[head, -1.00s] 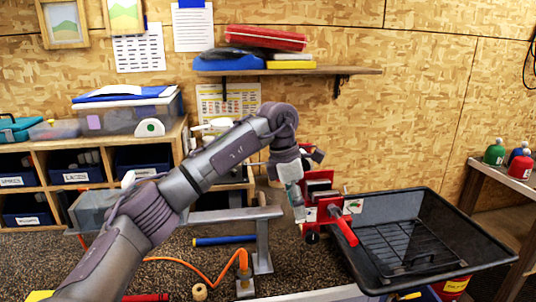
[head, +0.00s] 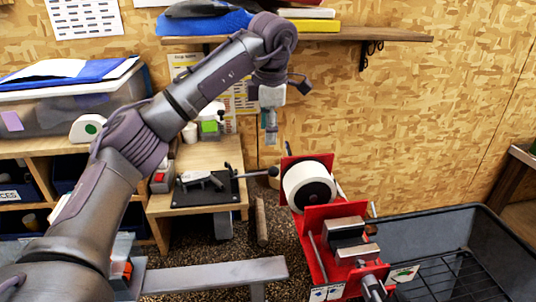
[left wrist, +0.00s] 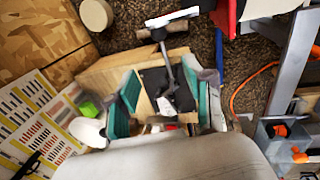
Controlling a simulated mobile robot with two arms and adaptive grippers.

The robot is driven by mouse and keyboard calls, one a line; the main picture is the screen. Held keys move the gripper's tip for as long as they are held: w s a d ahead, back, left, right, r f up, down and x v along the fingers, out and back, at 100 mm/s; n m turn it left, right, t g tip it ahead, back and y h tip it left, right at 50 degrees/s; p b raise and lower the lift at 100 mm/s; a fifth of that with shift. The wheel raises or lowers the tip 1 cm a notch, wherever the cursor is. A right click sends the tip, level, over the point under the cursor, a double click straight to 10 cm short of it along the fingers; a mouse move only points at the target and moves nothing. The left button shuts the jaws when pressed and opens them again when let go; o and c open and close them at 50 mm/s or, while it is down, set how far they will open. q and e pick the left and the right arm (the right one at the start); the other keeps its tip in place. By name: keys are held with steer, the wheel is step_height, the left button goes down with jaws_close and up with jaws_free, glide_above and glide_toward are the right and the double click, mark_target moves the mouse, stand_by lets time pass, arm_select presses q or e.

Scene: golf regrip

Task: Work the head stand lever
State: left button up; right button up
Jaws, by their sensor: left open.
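The head stand (head: 203,190) is a black plate with a grey mechanism on a small wooden bench. Its lever (head: 250,174) is a thin rod reaching right and ending in a dark ball knob beside the red stand. My left gripper (head: 271,138) hangs above the knob, pointing down, clear of it and empty. In the left wrist view the teal-padded fingers (left wrist: 166,98) are spread wide. The lever (left wrist: 168,62) and black plate (left wrist: 158,85) show between and beyond them. My right gripper is not in view.
A red stand (head: 318,225) with a white roll (head: 309,187) and a vise is close to the right of the lever. A grey beam (head: 215,275) crosses in front. A wooden shelf (head: 385,33) is above.

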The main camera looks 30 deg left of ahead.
mark_target(267, 172)
arm_select(q)
steer(key=f+p, duration=0.1)
steer(key=f, duration=0.3)
steer(key=w+a+f+p, duration=0.1)
steer(key=f, duration=0.3)
steer(key=f+p, duration=0.2)
steer(key=f, duration=0.3)
steer(key=shift+w+a, duration=0.15)
steer(key=shift+w, duration=0.2)
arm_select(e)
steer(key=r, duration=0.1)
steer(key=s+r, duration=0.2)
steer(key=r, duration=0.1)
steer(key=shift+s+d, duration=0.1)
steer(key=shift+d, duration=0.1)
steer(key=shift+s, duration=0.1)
arm_select(q)
steer(key=shift+c, duration=0.8)
steer(key=c, duration=0.8)
jaws_close()
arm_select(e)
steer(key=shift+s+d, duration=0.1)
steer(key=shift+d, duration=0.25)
